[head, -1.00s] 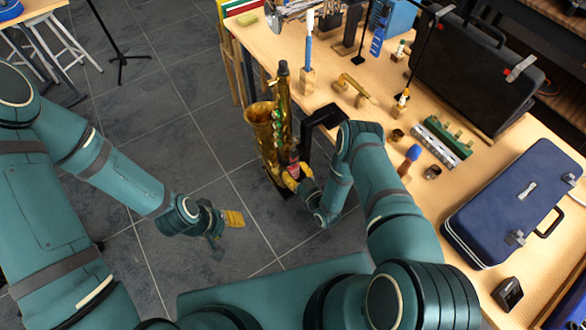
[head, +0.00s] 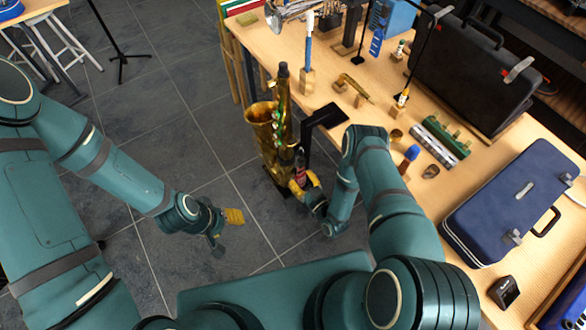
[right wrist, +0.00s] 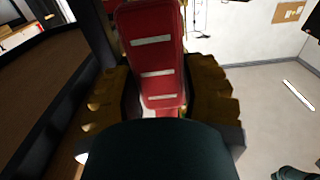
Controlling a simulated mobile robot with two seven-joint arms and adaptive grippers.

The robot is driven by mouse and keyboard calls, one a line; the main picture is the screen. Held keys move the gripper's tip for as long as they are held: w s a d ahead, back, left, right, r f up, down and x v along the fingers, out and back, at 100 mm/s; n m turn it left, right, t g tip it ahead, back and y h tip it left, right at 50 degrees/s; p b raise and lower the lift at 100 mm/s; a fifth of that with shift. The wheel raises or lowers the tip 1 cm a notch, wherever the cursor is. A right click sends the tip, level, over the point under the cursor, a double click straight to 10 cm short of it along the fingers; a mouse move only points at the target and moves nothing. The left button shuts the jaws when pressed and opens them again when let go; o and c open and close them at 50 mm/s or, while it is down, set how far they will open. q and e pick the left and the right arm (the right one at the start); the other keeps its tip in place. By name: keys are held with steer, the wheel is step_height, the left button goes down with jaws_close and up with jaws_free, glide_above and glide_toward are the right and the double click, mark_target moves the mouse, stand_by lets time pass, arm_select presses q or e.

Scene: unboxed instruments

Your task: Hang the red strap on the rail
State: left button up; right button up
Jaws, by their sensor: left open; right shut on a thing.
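The red strap (head: 300,170) is a small red piece in the head view, held upright in front of the saxophone. In the right wrist view the red strap (right wrist: 153,50) is a padded band with several pale bars. My right gripper (head: 305,187) is shut on it, with a yellow finger on each side. The strap's lower end is hidden by my wrist. My left gripper (head: 226,231) is open and empty above the floor. A black bar (head: 324,116) stands out at the table's near edge; I cannot tell whether it is the rail.
A brass saxophone (head: 268,135) stands on the floor close beside my right gripper. The wooden table (head: 440,205) bears a blue case (head: 515,200), a black case (head: 470,65) and several small items. The floor around my left gripper is clear.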

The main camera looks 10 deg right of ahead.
steer(key=shift+p+v, duration=0.35)
steer(key=shift+v, duration=1.1)
